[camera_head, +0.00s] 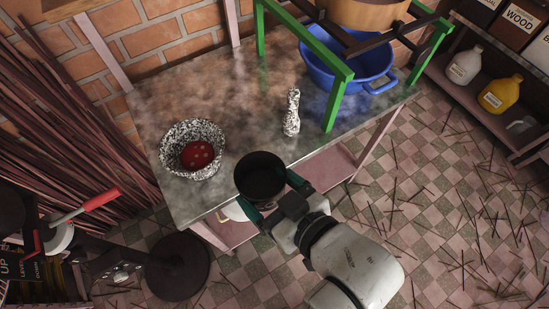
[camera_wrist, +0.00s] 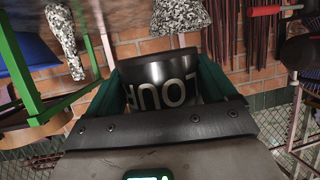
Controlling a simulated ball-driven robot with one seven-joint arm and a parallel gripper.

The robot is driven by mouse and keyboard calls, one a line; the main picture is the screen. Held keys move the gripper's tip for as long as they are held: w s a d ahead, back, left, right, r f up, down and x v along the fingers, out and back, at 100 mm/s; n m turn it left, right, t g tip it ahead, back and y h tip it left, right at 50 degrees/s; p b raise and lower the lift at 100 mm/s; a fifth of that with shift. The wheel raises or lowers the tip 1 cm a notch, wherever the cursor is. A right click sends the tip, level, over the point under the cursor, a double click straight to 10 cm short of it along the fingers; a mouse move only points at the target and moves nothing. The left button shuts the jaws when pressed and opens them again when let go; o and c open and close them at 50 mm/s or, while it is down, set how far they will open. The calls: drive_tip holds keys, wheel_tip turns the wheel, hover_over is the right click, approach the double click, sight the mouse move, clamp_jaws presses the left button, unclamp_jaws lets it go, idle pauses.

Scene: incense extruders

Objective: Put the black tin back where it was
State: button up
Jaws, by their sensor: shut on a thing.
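The black tin (camera_head: 260,176) is an open-topped dark cylinder and looks roughly upright at the table's front edge in the head view. My gripper (camera_head: 272,196) is shut on it, with a green finger on either side. In the wrist view the tin (camera_wrist: 172,88) fills the space between the fingers, and part of a pale upside-down label shows on it. The stone-topped table (camera_head: 240,95) lies behind it. I cannot tell how far the tin is above the tabletop. The inside of the tin is too dark to read.
A speckled bowl (camera_head: 173,142) holding a dark red thing (camera_head: 197,155) stands left of the tin. A speckled bottle-like object (camera_head: 291,113) stands to the right. A blue basin (camera_head: 345,70) sits under a green frame (camera_head: 335,105). The tabletop's middle is clear.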

drive_tip(key=w+f, duration=0.3)
drive_tip(key=w, duration=0.1)
drive_tip(key=w+f, duration=0.3)
drive_tip(key=w, duration=0.2)
drive_tip(key=w+a+f, duration=0.1)
drive_tip(key=w+f, duration=0.2)
drive_tip(key=w, duration=0.1)
drive_tip(key=shift+w+f, duration=0.2)
drive_tip(key=shift+f, duration=1.65)
drive_tip(key=shift+f, duration=0.1)
drive_tip(key=o, duration=1)
drive_tip(key=shift+o, duration=0.2)
drive_tip(key=v, duration=1.2)
drive_tip(key=shift+b, duration=0.45)
